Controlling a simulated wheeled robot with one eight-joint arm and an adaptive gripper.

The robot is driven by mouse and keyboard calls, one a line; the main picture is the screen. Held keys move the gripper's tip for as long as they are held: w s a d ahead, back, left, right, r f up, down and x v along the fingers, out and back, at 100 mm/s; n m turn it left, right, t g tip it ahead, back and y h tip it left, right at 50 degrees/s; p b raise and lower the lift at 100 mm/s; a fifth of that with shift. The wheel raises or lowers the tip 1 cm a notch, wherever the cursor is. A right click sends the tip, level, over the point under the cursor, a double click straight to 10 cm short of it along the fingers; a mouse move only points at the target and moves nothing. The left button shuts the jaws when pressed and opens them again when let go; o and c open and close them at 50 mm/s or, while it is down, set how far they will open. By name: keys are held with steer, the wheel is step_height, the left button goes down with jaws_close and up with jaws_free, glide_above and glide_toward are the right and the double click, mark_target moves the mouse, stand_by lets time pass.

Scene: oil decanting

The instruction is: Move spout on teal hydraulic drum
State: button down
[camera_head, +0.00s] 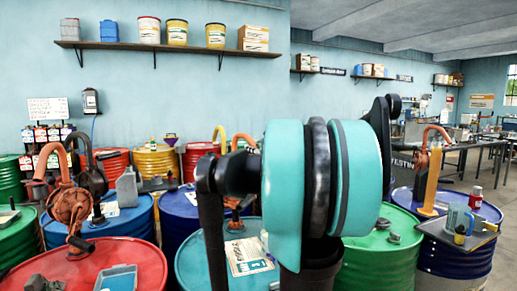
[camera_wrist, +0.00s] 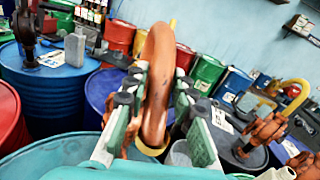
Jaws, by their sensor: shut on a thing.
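A copper-orange curved spout (camera_wrist: 158,62) stands between the fingers of my gripper (camera_wrist: 158,110) in the wrist view. My gripper is shut on it, with pale green pads on both sides. A yellowish ring shows at the spout's lower end; whether it is seated on a drum is unclear. The teal drum (camera_head: 202,272) is at the bottom middle of the head view, partly hidden by my arm. A label sheet (camera_head: 250,256) lies on its top. My gripper is hidden behind my arm in the head view.
A red drum (camera_head: 120,262) with a rusty pump (camera_head: 72,203) is at left; a green drum (camera_head: 378,262) is at right. A blue drum (camera_head: 450,258) farther right carries a tray with containers. Drums crowd the area. Another rusty pump (camera_wrist: 264,130) is right of my gripper.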

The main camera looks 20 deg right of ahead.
steer(key=shift+s+a+m+h, duration=0.15)
steer(key=shift+a+m+h, duration=0.2)
steer(key=shift+a+h, duration=0.25)
steer(key=shift+s+a+m+h, duration=0.15)
steer(key=shift+a+m+h, duration=0.2)
steer(key=shift+h, duration=0.35)
steer(key=c, duration=1.3)
jaws_free()
steer(key=shift+o, duration=0.2)
steer(key=shift+s, duration=0.1)
steer(key=s, duration=1.1)
steer(key=shift+s+d, duration=0.35)
steer(key=shift+s, duration=0.05)
